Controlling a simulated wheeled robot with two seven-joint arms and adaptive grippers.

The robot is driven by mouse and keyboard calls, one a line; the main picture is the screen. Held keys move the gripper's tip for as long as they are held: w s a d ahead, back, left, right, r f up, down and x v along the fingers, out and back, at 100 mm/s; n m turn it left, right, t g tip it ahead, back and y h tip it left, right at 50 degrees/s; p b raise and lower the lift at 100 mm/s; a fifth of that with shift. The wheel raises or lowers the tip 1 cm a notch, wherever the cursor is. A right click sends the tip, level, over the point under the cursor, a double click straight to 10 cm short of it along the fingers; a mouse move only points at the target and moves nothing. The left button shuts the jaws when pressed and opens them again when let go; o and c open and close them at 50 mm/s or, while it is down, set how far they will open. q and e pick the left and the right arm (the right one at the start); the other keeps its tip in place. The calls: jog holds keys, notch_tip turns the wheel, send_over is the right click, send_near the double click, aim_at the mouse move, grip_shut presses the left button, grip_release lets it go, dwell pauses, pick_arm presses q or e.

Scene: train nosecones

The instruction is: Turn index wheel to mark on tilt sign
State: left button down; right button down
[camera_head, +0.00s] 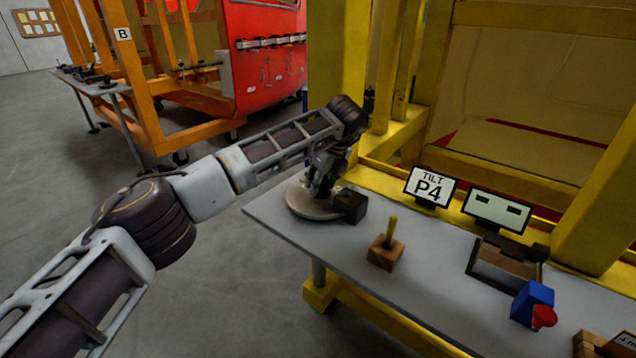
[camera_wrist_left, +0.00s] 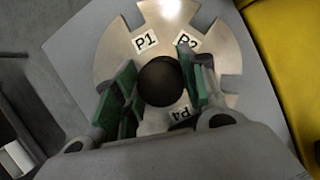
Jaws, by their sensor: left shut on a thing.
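The index wheel (camera_head: 308,210) is a pale round metal disc with notches in its rim, lying on the near left end of the grey table. In the left wrist view the wheel (camera_wrist_left: 112,62) shows labels P1 and P2 on its upper part and P4 at its lower part; the rest is hidden by my gripper. My left gripper (camera_head: 318,193) points down over the wheel. In the left wrist view its green-padded fingers (camera_wrist_left: 158,86) are shut on the dark round knob (camera_wrist_left: 160,80) at the wheel's centre. The tilt sign (camera_head: 431,186) reads "TILT P4". My right gripper is not in view.
A dark block (camera_head: 350,206) sits at the wheel's right edge. A wooden block with a yellow lever (camera_head: 386,247), a second sign (camera_head: 497,210), a dark tray-like fixture (camera_head: 505,262) and a blue box with a red button (camera_head: 533,304) stand further right. Yellow framing rises behind the table.

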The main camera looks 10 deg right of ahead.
pick_arm(q)
jog(key=shift+n, duration=0.4)
jog(key=c, duration=0.8)
grip_release()
jog(key=shift+v, duration=6)
jog(key=shift+w+d, duration=0.1)
jog(key=shift+d, duration=0.1)
